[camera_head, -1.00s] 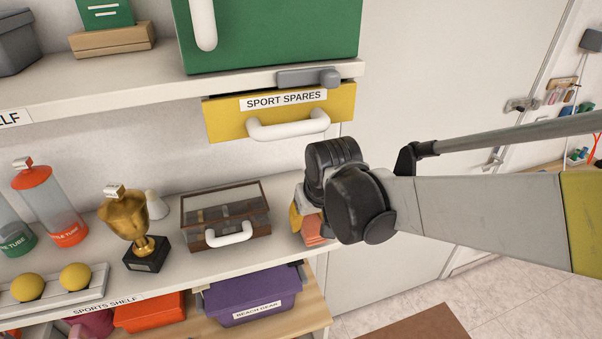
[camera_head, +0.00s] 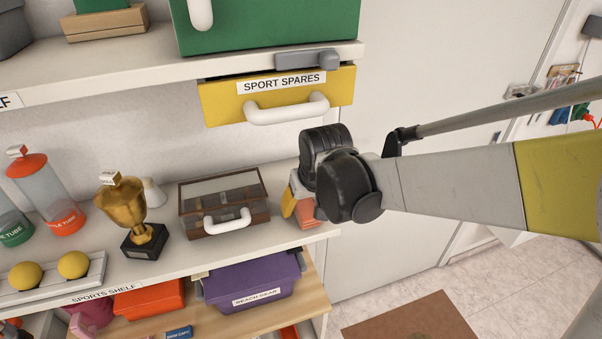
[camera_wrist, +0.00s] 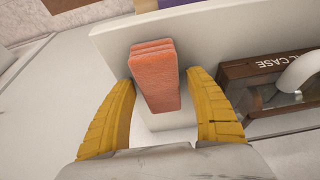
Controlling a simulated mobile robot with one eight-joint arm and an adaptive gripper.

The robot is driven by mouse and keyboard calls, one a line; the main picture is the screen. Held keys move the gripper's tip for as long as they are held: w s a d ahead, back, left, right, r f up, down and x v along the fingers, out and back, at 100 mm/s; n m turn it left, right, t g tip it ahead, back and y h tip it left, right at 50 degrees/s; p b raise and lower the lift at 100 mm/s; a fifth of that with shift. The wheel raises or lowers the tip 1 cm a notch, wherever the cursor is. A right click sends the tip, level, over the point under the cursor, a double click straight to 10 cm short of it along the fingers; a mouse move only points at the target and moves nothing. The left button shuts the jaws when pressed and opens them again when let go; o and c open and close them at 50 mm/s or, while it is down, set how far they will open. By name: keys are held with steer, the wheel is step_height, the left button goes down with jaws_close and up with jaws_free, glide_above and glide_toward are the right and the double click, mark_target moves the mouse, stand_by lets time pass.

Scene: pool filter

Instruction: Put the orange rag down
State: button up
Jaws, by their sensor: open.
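The orange rag (camera_wrist: 155,75) is a folded, layered block lying on the white shelf, seen between my fingers in the wrist view. In the head view the rag (camera_head: 306,214) shows at the right end of the sports shelf, partly hidden by my wrist. My gripper (camera_wrist: 160,88) is open, with one yellow finger on each side of the rag. A gap shows between the rag and the right finger; the left fingertip is very close to the rag, and I cannot tell whether it touches.
A glass-topped case (camera_head: 224,203) with a white handle stands left of the rag. A gold trophy (camera_head: 130,222) stands farther left. The yellow sport spares drawer (camera_head: 225,103) is above. A purple box (camera_head: 252,280) sits on the shelf below. The floor at right is mostly clear.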

steer(key=shift+r, duration=0.2)
steer(key=s+d+r+p, duration=0.1)
steer(key=s+d, duration=0.3)
steer(key=s, duration=0.8)
steer(key=s+d+r+m+t, duration=0.1)
steer(key=s+d+r, duration=0.2)
steer(key=d, duration=0.3)
steer(key=s+d+r+m+t+h, duration=0.1)
steer(key=s+d+r+m, duration=0.1)
steer(key=d, duration=0.3)
steer(key=shift+s+d+r+t, duration=0.35)
steer(key=shift+s+r+t, duration=0.05)
steer(key=shift+r, duration=0.45)
steer(key=shift+f, duration=0.1)
step_height(320, 180, down, 17)
steer(key=b, duration=1.7)
